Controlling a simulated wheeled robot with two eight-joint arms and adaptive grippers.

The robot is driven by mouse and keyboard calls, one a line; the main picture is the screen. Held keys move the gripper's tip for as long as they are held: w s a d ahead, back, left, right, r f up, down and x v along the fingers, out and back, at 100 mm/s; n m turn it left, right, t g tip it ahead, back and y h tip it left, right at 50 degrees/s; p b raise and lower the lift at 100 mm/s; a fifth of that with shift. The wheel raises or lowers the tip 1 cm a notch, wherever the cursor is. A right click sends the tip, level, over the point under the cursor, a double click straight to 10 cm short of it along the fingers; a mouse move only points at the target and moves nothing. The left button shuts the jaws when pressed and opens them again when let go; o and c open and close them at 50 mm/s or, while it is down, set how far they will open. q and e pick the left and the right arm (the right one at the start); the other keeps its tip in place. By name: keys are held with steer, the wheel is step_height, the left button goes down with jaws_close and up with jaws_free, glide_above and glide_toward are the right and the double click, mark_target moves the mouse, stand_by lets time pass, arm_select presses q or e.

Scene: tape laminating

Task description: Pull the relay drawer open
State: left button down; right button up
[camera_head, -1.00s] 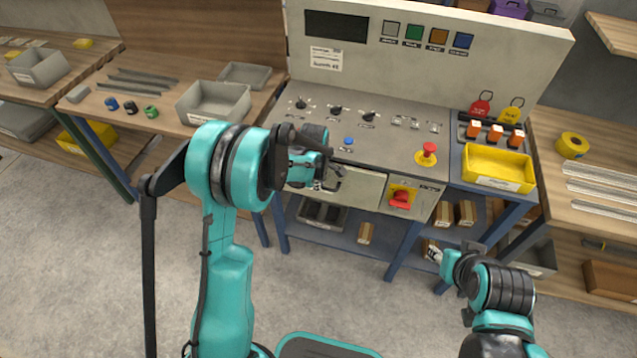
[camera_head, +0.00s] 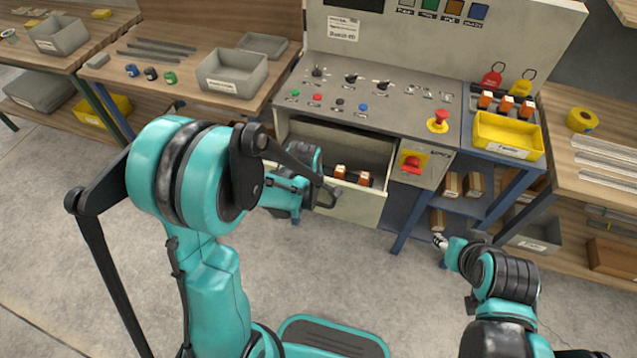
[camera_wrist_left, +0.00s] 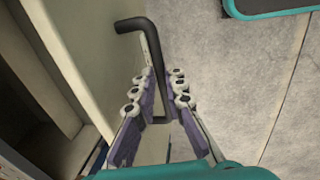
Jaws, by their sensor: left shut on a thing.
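The relay drawer (camera_head: 358,204) stands pulled out from the front of the grey control console (camera_head: 400,110). Small orange-topped relays (camera_head: 352,175) show inside it. My left gripper (camera_head: 328,196) is at the drawer's front. In the left wrist view, its fingers (camera_wrist_left: 158,108) are closed around the dark bar handle (camera_wrist_left: 150,50) on the pale drawer front (camera_wrist_left: 95,50). My right gripper (camera_head: 458,246) is low at the right, in front of the lower shelf and away from the drawer; its fingers are too small to read.
A red rotary switch (camera_head: 412,163) sits on a yellow plate right of the drawer. A yellow bin (camera_head: 507,136) stands at the console's right. A grey bin (camera_head: 232,75) stands on the left bench. The floor before the drawer is clear.

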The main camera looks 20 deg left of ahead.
arm_select(q)
steer(key=shift+s, duration=2)
steer(key=c, duration=1.6)
jaws_free()
steer(key=r, duration=0.4)
steer(key=s+r, duration=0.1)
steer(key=r, duration=0.3)
steer(key=s+r, duration=0.1)
steer(key=r, duration=0.2)
steer(key=shift+s+a+r, duration=0.1)
steer(key=shift+r, duration=0.3)
